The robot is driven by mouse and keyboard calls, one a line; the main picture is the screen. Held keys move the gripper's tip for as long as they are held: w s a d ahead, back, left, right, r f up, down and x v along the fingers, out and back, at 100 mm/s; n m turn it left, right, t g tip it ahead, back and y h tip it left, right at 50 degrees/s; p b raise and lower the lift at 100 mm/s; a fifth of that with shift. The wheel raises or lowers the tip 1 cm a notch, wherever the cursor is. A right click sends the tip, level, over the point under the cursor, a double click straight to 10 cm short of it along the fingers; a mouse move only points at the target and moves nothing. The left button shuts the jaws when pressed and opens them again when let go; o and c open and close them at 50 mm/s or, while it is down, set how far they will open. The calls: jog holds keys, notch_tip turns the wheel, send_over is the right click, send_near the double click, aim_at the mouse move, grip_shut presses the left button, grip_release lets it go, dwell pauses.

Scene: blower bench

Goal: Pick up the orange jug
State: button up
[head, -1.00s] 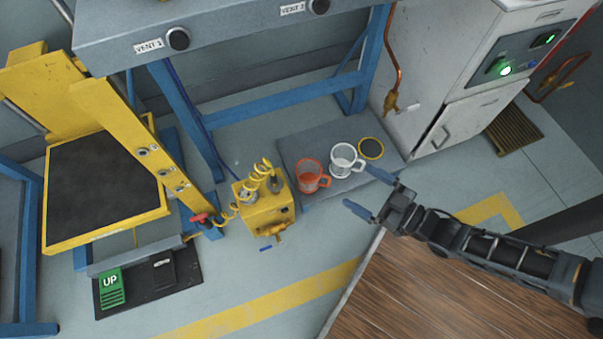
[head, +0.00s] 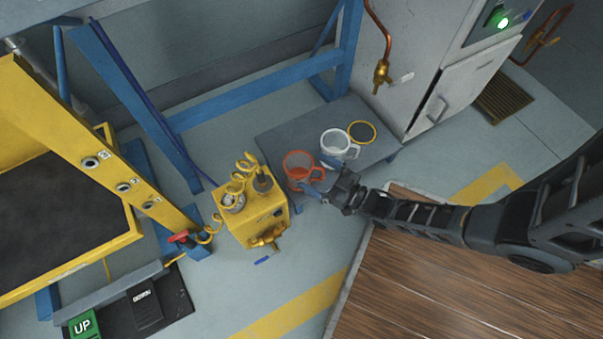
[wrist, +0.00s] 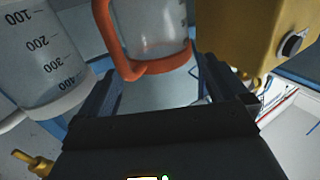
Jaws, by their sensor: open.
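The orange jug (head: 297,166) is a clear cup with an orange rim, handle and reddish base, standing on a low grey bench. My gripper (head: 322,178) is at its right side, open, with its blue fingers by the handle. In the wrist view the jug (wrist: 152,40) is just ahead, with its orange handle (wrist: 125,62) between the two dark fingers of the gripper (wrist: 155,92). I cannot tell whether the fingers touch it.
A similar white jug (head: 336,143) stands close behind, and shows at left in the wrist view (wrist: 38,60). A yellow box (head: 257,218) with a coiled hose is close left of the orange jug. The low grey bench (head: 283,134) has bare room at its back left.

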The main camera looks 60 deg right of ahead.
aim_at(310, 170)
jog(key=w, duration=0.3)
jog(key=shift+w+d+f+b, duration=0.2)
jog(key=shift+w+d+b, duration=0.05)
jog(key=shift+w+b, duration=0.15)
jog(key=c, duration=1.3)
